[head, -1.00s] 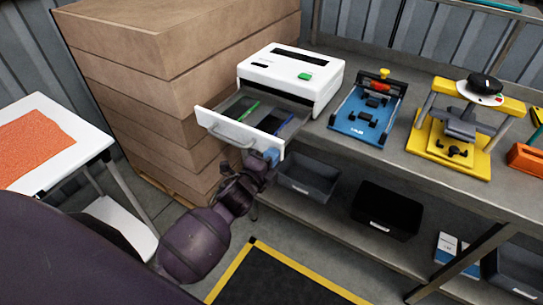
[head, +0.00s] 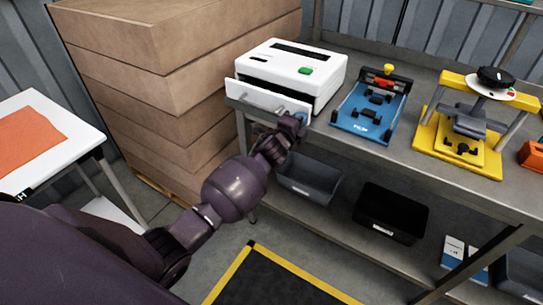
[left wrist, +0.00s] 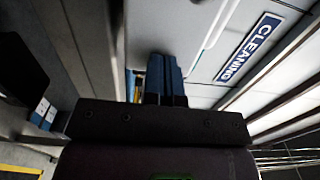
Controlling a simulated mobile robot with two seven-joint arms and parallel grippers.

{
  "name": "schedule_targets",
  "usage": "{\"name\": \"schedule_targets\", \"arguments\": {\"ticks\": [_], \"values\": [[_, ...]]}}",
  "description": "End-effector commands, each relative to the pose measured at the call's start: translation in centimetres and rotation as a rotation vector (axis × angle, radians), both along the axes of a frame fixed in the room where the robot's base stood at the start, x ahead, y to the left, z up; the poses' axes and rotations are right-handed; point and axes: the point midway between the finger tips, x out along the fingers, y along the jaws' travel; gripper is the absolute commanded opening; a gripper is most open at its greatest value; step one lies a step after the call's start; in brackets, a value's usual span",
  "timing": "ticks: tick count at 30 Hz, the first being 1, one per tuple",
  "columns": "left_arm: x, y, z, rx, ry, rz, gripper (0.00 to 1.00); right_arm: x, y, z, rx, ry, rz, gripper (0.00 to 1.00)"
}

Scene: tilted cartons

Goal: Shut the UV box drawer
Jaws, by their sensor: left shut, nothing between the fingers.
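The white UV box (head: 292,72) stands on the grey bench. My right gripper is not in view.
Stacked cartons (head: 170,85) stand left of the box. A blue fixture (head: 362,115) and a yellow press (head: 460,135) are on the bench to the right. Grey (head: 308,180) and black (head: 390,212) bins sit on the lower shelf. A white table (head: 70,140) is at left.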

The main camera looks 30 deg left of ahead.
Motion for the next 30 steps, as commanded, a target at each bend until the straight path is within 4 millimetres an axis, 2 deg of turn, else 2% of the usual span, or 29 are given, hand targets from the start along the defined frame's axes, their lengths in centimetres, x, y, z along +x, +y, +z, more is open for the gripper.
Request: {"name": "schedule_targets", "arguments": {"ticks": [3, 10, 30], "values": [[2.0, -0.2, -0.5, 0.0, 0.003, 0.0, 0.0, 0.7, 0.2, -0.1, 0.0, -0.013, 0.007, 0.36], [4.0, -0.3, -0.2, 0.001, 0.001, 0.0, 0.0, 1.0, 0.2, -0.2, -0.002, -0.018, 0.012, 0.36], [4.7, -0.1, 0.6, -0.001, -0.007, 0.002, 0.0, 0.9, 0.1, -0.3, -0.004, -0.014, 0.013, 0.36]]}}
